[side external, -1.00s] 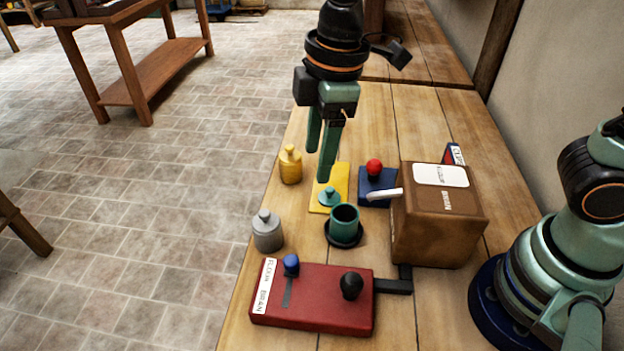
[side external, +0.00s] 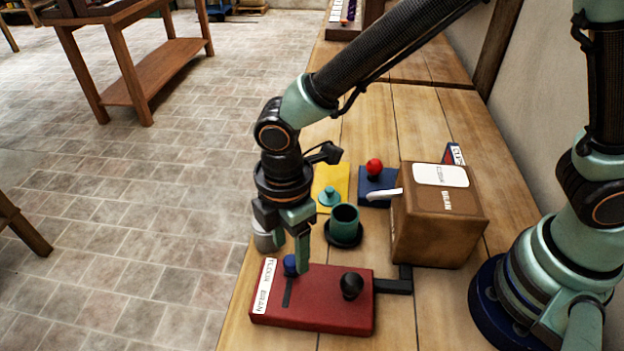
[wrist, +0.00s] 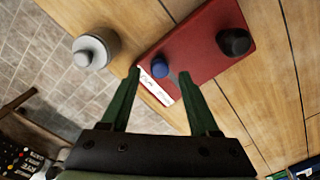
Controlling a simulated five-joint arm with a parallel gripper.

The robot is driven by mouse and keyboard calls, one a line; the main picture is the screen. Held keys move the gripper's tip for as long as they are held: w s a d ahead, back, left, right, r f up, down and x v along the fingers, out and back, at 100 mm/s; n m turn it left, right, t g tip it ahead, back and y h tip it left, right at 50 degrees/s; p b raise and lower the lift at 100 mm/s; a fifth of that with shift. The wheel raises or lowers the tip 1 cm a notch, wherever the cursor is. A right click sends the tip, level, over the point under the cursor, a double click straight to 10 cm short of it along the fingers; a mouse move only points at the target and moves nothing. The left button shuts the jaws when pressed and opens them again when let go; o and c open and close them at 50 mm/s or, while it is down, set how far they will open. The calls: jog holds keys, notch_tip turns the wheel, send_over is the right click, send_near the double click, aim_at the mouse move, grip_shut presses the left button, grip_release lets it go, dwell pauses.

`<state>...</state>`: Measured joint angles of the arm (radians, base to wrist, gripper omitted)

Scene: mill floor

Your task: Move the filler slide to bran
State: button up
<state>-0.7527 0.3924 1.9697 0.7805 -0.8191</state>
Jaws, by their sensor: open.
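The filler slide is a blue knob (side external: 291,262) in a dark slot on top of a red box (side external: 330,312). A white label (side external: 265,287) on the box's left end reads FLOUR and BRAN. The knob stands at the far, FLOUR end of the slot. My gripper (side external: 297,264) is open, pointing down over that end, one finger just right of the knob. In the wrist view the knob (wrist: 160,72) appears between the two fingertips (wrist: 158,76). I cannot tell whether either finger touches it.
A black knob (side external: 351,285) stands on the box's right side. A grey jar (side external: 266,241), partly hidden, stands behind the box. A green cup (side external: 344,219), a blue block with a red ball (side external: 374,167) and a brown FLOUR/BRAN box (side external: 436,225) stand farther back.

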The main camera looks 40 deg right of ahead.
aim_at(291, 265)
jog(key=shift+f, duration=1.2)
grip_shut()
dwell(0.6)
